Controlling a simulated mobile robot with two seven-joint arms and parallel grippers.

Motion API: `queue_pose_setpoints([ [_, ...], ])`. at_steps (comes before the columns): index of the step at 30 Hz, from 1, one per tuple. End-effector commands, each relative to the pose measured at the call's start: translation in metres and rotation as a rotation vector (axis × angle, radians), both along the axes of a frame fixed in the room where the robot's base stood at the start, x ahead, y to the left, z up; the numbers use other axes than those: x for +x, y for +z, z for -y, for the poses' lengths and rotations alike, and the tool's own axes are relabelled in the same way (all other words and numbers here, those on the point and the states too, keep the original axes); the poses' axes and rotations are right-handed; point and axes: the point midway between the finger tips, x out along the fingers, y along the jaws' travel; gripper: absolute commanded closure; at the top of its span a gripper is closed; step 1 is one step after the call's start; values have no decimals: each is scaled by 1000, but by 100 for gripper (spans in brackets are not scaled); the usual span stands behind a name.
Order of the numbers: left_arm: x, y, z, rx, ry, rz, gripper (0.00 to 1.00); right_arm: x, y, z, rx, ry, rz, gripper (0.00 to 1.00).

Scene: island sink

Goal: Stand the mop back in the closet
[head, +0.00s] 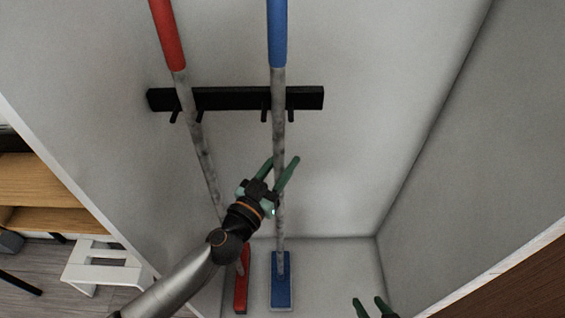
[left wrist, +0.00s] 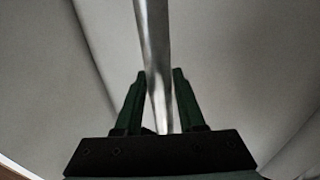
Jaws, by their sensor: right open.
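Two long-handled mops stand in the closet (head: 345,150). One has a blue grip and blue head (head: 282,290); the other has a red grip (head: 168,35) and red head. Both heads are on the closet floor, and both poles pass the black wall rack (head: 228,98). The blue mop stands nearly upright; the red one leans. My left gripper (head: 283,165) is open, with its fingers on either side of the blue mop's grey pole. In the left wrist view the pole (left wrist: 156,60) runs between the fingers. My right gripper (head: 370,303) is open and empty at the bottom edge.
The closet's side walls (head: 470,140) stand close on both sides. The closet floor (head: 335,265) is clear to the right of the blue head. Outside at the left are a white step stool (head: 100,265) and wooden shelves (head: 40,190).

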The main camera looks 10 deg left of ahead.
Motion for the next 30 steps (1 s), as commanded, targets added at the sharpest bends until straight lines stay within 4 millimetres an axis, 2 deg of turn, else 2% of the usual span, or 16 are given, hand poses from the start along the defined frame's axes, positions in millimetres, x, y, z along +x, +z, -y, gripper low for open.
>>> queue_pose_setpoints([
  [1,0,0,0,0,0,-1,55,0,0,0,0,0,1,50],
  [7,0,-2,0,1,0,-3,33,1,1,-1,1,1,3,50],
  [17,-5,-6,-2,2,1,-11,33,4,2,-2,2,2,9,50],
  [23,-32,-7,-10,4,-1,-11,33,3,3,-2,3,3,9,50],
  [30,-78,-10,-26,4,-1,-8,33,3,-2,-2,2,2,7,50],
])
